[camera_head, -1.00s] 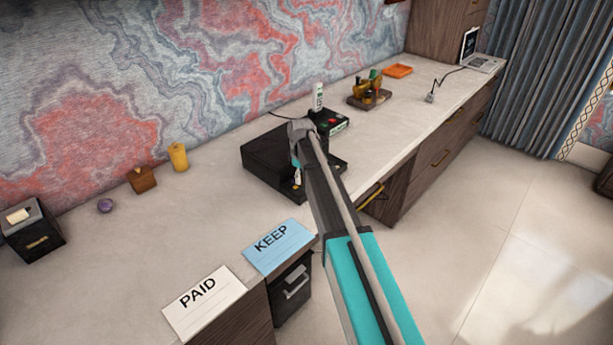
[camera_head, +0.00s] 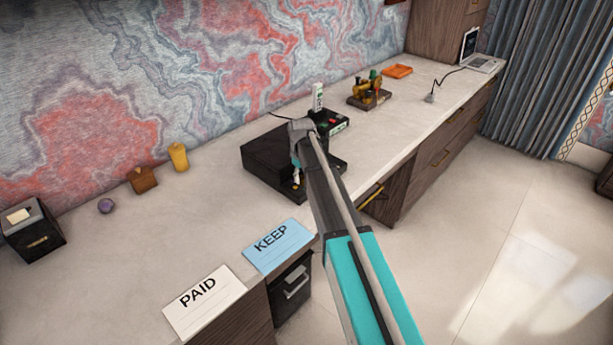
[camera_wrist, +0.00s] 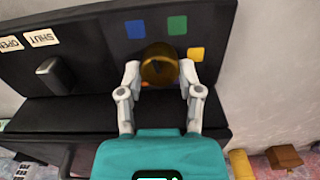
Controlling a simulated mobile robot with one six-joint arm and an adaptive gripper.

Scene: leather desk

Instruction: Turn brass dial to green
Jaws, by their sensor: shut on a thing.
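The brass dial (camera_wrist: 159,65) is on the black box's panel (camera_wrist: 95,48) in the wrist view. A blue square (camera_wrist: 135,29), a green square (camera_wrist: 177,25) and a yellow square (camera_wrist: 195,54) are set around it. My gripper (camera_wrist: 160,72) is shut on the dial, one pale finger on each side. I cannot tell clearly which colour the dial points to. In the head view the black box (camera_head: 268,152) stands on the desk, and my arm hides the dial.
A dark lever (camera_wrist: 54,75) sits left of the dial, below OPEN and SHUT labels (camera_wrist: 40,37). In the head view, a white bottle (camera_head: 318,97) stands behind the box. KEEP (camera_head: 277,246) and PAID (camera_head: 204,303) cards lie at the front edge. The desk's left middle is clear.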

